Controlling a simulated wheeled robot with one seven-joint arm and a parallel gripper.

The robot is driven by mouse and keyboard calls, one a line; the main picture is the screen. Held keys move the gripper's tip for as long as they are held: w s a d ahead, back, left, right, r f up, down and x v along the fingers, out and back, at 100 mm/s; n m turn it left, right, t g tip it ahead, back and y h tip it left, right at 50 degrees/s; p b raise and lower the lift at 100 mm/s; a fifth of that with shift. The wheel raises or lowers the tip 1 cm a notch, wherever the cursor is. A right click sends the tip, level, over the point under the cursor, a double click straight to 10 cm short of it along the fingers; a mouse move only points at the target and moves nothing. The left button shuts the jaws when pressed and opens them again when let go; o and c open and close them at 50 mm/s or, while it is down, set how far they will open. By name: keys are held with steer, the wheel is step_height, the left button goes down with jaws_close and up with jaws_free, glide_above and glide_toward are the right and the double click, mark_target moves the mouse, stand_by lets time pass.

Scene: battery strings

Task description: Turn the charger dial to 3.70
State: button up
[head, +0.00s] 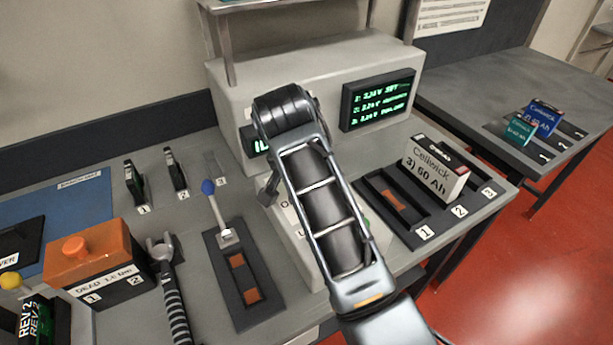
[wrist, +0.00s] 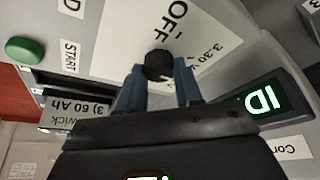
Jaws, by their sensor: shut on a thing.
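The charger (head: 290,75) is a grey box on the bench, with a dark screen (head: 378,99) showing several green text lines too small to read surely. In the wrist view the charger dial (wrist: 158,64) is a small round black knob on a white plate (wrist: 205,40) marked OFF and 3.30 V. My gripper (wrist: 158,80) is shut on the dial, one blue-grey finger on each side. A small display (wrist: 262,101) glows green near it, only partly readable. In the head view my arm hides the dial and most of the gripper.
A green START button (wrist: 25,49) sits on the charger. A Cellwick 60 Ah battery (head: 434,168) stands in a tray (head: 408,232) to the right. A blue-tipped lever (head: 215,205), a wrench (head: 168,275) and an orange-topped box (head: 93,262) lie left of my arm.

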steer(key=m, duration=0.2)
steer(key=m+h, duration=0.1)
steer(key=m, duration=0.1)
steer(key=shift+a+m+g+h, duration=0.15)
steer(key=shift+m+g+h, duration=0.15)
steer(key=shift+g, duration=0.1)
steer(key=m, duration=0.2)
steer(key=m+g+h+b, duration=0.1)
steer(key=m, duration=0.1)
steer(key=shift+w+a+m, duration=0.1)
steer(key=shift+w+m, duration=0.05)
steer(key=shift+m, duration=0.15)
steer(key=m+g+b, duration=0.1)
steer(key=m, duration=0.2)
steer(key=shift+w+m+g+h, duration=0.1)
steer(key=shift+m+g+h, duration=0.2)
steer(key=shift+g, duration=0.1)
steer(key=m+g, duration=0.1)
steer(key=m, duration=0.3)
steer(key=shift+g, duration=0.3)
steer(key=shift+m, duration=0.3)
steer(key=o, duration=1)
steer(key=shift+w, duration=0.1)
